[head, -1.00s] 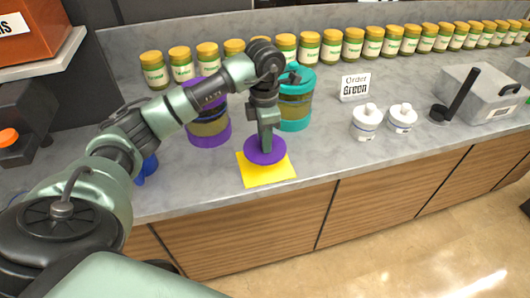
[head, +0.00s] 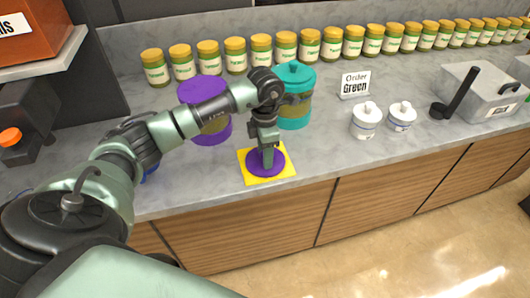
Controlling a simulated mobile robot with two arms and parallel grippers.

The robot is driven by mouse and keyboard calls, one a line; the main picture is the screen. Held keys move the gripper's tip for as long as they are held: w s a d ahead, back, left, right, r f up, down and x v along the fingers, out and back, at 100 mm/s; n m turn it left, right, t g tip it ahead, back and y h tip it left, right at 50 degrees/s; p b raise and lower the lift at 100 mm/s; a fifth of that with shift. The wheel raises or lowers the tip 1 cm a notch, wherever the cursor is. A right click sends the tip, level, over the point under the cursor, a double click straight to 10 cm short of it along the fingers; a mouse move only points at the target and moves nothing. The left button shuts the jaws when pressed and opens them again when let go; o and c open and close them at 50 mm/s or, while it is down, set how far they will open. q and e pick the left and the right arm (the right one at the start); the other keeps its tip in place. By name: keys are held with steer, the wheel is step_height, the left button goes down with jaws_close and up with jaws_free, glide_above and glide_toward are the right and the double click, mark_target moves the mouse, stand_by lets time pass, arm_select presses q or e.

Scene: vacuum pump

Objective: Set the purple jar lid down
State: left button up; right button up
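The purple jar lid (head: 254,168) is level on or just over the yellow square mat (head: 285,175) near the counter's front edge; I cannot tell if it touches. My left gripper (head: 267,162) points down at the lid's middle and appears shut on it, with its fingers hiding the knob. The purple jar (head: 218,130) stands behind and to the left, partly covered by my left arm. My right gripper is not in view.
A teal lidded jar (head: 296,112) stands close behind my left gripper. Two white lidded pots (head: 366,122) and an "Order Green" sign (head: 355,85) are to the right. Several yellow-capped jars (head: 310,47) line the back. The counter right of the mat is clear.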

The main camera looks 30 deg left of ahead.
arm_select(q)
steer(key=shift+r, duration=0.15)
step_height(320, 180, up, 12)
steer(key=b, duration=0.3)
stand_by(0.4)
